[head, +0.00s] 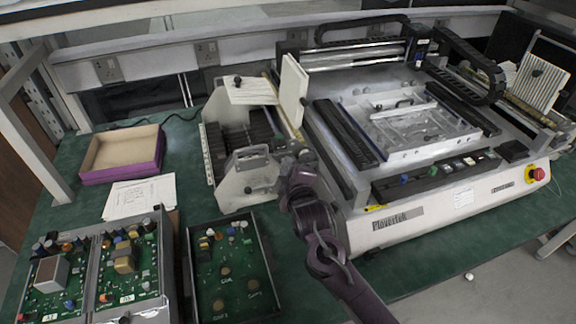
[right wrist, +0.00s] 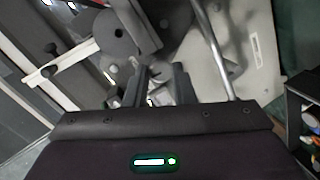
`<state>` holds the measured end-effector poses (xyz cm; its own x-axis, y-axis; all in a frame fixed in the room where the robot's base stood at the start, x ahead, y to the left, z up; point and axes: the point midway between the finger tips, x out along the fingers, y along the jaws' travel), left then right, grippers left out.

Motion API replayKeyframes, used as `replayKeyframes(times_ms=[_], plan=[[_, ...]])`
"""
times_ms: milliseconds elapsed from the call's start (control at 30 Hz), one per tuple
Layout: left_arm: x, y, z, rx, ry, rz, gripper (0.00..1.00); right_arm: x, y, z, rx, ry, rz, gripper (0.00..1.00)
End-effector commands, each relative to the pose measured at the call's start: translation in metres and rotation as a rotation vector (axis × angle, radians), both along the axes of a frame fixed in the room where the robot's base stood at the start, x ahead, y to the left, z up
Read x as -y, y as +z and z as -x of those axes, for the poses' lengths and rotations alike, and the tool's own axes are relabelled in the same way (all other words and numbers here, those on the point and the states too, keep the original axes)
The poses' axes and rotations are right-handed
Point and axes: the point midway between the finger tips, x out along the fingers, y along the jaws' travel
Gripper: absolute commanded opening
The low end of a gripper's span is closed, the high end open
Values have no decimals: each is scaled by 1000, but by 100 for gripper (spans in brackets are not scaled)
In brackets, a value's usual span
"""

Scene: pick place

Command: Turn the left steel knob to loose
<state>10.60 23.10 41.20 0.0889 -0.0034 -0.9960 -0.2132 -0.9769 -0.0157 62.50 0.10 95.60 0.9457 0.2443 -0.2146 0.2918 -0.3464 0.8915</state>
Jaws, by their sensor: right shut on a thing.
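My right gripper (head: 284,152) reaches in from the lower right to the grey feeder unit (head: 247,185) at the left side of the white machine. In the right wrist view its two dark fingers (right wrist: 161,88) are shut on a small steel knob (right wrist: 158,95) between them. Most of the knob is hidden by the fingers, and its turned position cannot be told. In the head view the knob is not clear behind the gripper. My left gripper is not in view.
The white machine (head: 410,215) fills the right side. An open purple box (head: 122,172), papers (head: 138,197) and trays of circuit boards (head: 235,265) lie on the green bench to the left. A steel rod (right wrist: 212,45) runs close to the right fingers.

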Motion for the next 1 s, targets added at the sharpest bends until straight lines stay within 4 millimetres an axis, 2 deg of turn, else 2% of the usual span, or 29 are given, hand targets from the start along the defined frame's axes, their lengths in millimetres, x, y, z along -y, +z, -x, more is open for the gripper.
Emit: replayKeyframes(times_ms=[100, 500, 1000], plan=[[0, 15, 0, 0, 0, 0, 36, -1, 3, 1, 26, 2, 96, 0], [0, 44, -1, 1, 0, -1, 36, -2, 0, 1, 144, 2, 456, 0], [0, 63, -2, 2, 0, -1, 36, -4, -5, 2, 255, 1, 796, 0]])
